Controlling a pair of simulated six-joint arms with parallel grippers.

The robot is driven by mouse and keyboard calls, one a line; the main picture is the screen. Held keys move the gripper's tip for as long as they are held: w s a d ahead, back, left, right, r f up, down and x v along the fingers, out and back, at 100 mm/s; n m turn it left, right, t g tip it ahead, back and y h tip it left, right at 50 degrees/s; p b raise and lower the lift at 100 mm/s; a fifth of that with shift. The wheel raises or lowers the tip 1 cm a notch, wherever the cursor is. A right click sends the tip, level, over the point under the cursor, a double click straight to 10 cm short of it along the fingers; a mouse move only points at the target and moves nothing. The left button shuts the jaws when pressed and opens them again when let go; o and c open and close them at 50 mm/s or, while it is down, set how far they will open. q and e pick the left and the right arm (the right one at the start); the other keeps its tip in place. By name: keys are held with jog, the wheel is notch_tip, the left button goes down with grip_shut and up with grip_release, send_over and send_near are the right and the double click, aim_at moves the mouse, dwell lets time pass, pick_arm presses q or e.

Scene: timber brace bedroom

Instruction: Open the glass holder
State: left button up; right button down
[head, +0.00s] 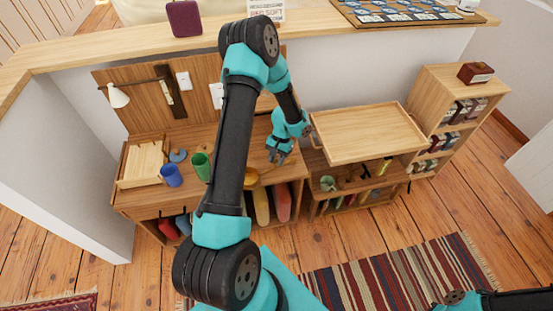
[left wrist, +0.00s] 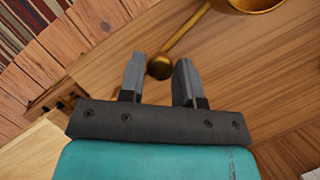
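I cannot tell for certain which thing is the glass holder. A low wooden unit (head: 365,133) with a rimmed, tray-like top stands right of the desk. Its open front shows a green cup (head: 327,183) and other small items. My left gripper (head: 279,158) is over the right part of the desk, left of that unit. In the left wrist view its two fingers (left wrist: 159,77) are apart, with nothing held. The knobbed end of a gold long-handled piece (left wrist: 181,43) shows just beyond the fingertips; I cannot tell whether they touch. My right gripper is out of view.
The wooden desk (head: 135,199) holds a blue cup (head: 170,176), a green cup (head: 201,166) and a wooden rack (head: 143,163). A lamp (head: 117,97) hangs behind. A shelf (head: 456,80) stands right. The floor before the unit is clear beyond a striped rug (head: 390,272).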

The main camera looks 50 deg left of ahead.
pick_arm(q)
jog(key=o, duration=0.4)
jog(key=shift+c, duration=0.2)
jog(key=v, duration=1.7)
jog(key=shift+w+r, duration=0.15)
jog(key=shift+r, duration=0.05)
jog(key=s+d+f+m+t+h, duration=0.2)
jog(key=s+d+f+t, duration=0.15)
jog(key=d+f, duration=1.2)
jog(key=s+d+f+t, duration=0.1)
jog(key=s+d+f, duration=0.2)
jog(key=s+d, duration=0.8)
jog(key=shift+d, duration=0.65)
jog(key=shift+t, duration=0.25)
